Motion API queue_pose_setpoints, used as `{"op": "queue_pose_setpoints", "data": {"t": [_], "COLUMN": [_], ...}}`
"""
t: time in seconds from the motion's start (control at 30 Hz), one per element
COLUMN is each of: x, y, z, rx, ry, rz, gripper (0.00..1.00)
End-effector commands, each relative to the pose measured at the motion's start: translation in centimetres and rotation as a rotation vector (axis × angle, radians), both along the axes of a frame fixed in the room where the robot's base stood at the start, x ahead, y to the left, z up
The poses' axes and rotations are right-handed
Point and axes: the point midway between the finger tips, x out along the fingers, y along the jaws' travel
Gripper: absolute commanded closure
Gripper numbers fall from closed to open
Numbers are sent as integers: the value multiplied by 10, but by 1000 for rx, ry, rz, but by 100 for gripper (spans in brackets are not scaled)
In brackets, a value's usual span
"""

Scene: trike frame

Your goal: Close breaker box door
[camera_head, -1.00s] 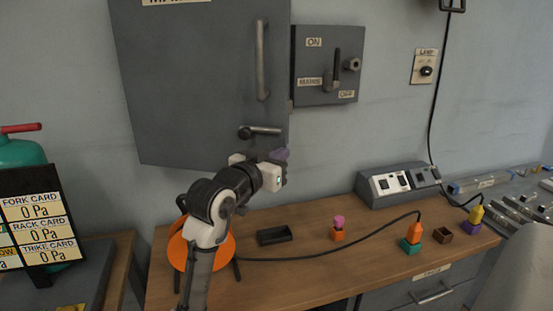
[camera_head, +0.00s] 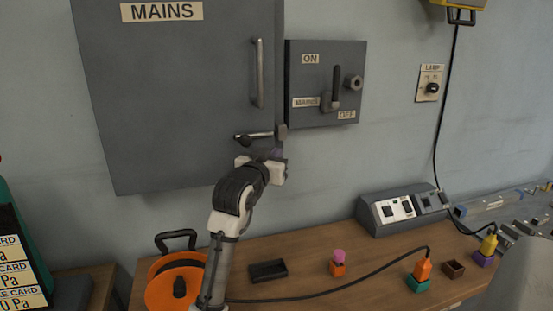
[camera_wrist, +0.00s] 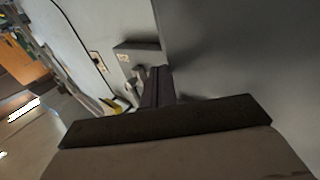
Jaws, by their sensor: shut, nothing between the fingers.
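The breaker box is the large grey cabinet on the wall, with a MAINS label. Its door (camera_head: 170,90) has a vertical bar handle (camera_head: 258,72) near the right edge and a horizontal latch lever (camera_head: 255,136) at the lower right corner. The door looks nearly flush with the box; I cannot tell whether a gap remains. My gripper (camera_head: 277,153) is shut and empty just below the lever's right end, by the door's lower right corner. In the wrist view, its dark fingers (camera_wrist: 157,88) lie beside the grey door surface (camera_wrist: 235,50). Contact is unclear.
A smaller switch box (camera_head: 325,82) with an ON/OFF lever hangs right of the cabinet. The wooden bench (camera_head: 320,265) below carries an orange cable reel (camera_head: 165,290), a black tray (camera_head: 268,271), coloured plugs and a grey control console (camera_head: 402,208).

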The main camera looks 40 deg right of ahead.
Motion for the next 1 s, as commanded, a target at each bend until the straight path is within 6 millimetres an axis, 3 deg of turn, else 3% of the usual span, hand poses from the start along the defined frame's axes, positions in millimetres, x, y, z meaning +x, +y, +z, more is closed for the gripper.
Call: {"op": "queue_pose_setpoints", "data": {"t": [0.33,1.0], "x": [15,17], "y": [-4,-3], "z": [0,0], "rx": [0,0], "ry": [0,1], "rz": [60,67], "gripper": [100,100]}}
